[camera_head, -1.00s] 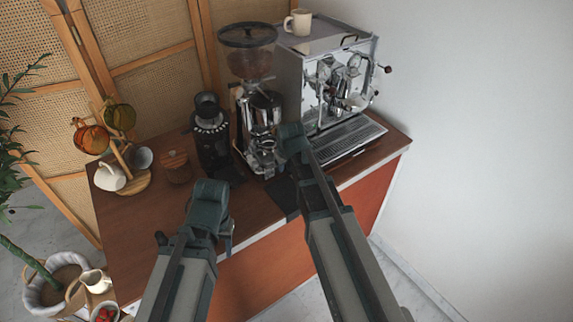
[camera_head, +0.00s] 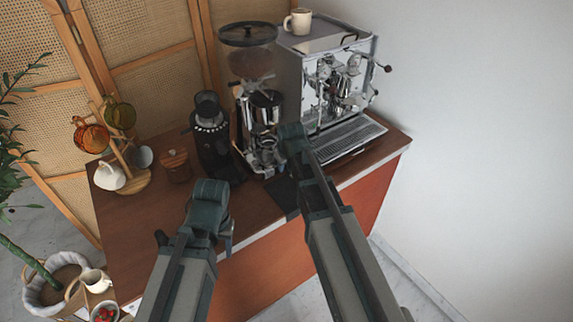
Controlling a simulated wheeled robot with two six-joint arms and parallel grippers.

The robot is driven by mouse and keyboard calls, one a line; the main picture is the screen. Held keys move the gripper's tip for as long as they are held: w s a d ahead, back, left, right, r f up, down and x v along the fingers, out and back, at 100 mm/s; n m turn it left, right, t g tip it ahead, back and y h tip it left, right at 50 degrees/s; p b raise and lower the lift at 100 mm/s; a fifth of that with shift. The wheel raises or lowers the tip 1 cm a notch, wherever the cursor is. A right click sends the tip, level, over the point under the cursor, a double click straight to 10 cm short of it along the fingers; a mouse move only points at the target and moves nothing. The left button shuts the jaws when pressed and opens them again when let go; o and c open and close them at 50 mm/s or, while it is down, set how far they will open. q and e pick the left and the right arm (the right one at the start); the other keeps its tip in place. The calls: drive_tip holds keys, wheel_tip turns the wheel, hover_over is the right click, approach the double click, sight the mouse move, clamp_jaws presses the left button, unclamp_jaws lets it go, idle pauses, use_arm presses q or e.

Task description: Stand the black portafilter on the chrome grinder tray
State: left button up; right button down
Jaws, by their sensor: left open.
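The chrome grinder (camera_head: 262,112) with its dark hopper stands at the back middle of the cart. Its chrome tray (camera_head: 258,165) is low at its front, partly hidden by my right gripper. My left gripper (camera_head: 207,215) is open above the front of the wooden top, left of the grinder; its fingertips are mostly hidden by its own body. My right gripper (camera_head: 294,140) is in front of the grinder and espresso machine; its jaws cannot be made out. I cannot clearly pick out the black portafilter.
A silver espresso machine (camera_head: 330,75) with a cup (camera_head: 298,21) on top stands at right. A small black grinder (camera_head: 211,140), wooden canister (camera_head: 175,166) and mug tree (camera_head: 128,160) stand left. A black mat (camera_head: 283,194) lies near the front edge. The left front top is clear.

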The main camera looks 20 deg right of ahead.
drive_tip(key=shift+s+f, duration=0.1)
drive_tip(key=shift+f, duration=0.25)
drive_tip(key=shift+c, duration=2.2)
unclamp_jaws()
drive_tip(key=shift+r, duration=0.1)
drive_tip(key=p+v, duration=1.2)
drive_tip(key=v, duration=0.1)
drive_tip(key=shift+r, duration=0.3)
